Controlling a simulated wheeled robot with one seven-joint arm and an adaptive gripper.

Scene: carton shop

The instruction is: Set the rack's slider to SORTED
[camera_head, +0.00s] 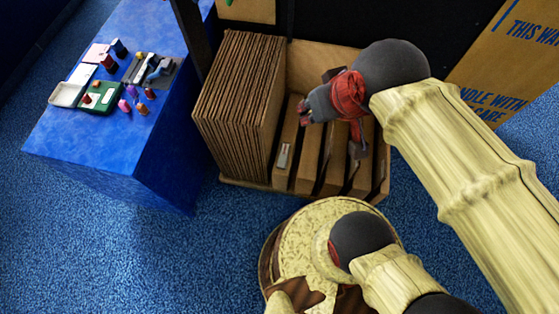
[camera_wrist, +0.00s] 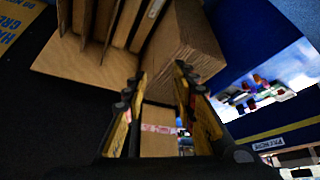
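The wooden rack (camera_head: 325,60) stands on the floor at the upper middle of the head view, with several upright dividers. A small pale grey plate (camera_head: 284,156) on the front of one divider may be the slider; its lettering and setting are too small to read. My gripper (camera_head: 304,112) is above the dividers, up and right of that plate and apart from it. In the wrist view my gripper (camera_wrist: 160,100) has its two fingers spread, with nothing clearly held. The rack's wooden base (camera_wrist: 75,62) shows there at upper left. My arm hides the rack's right side.
Flattened brown cartons (camera_head: 238,95) fill the rack's left part. A blue table (camera_head: 165,140) at left carries small coloured items and tools. Large printed cartons (camera_head: 500,65) stand at right. A taped carton (camera_wrist: 158,140) shows beyond my fingers. Blue carpet is clear at lower left.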

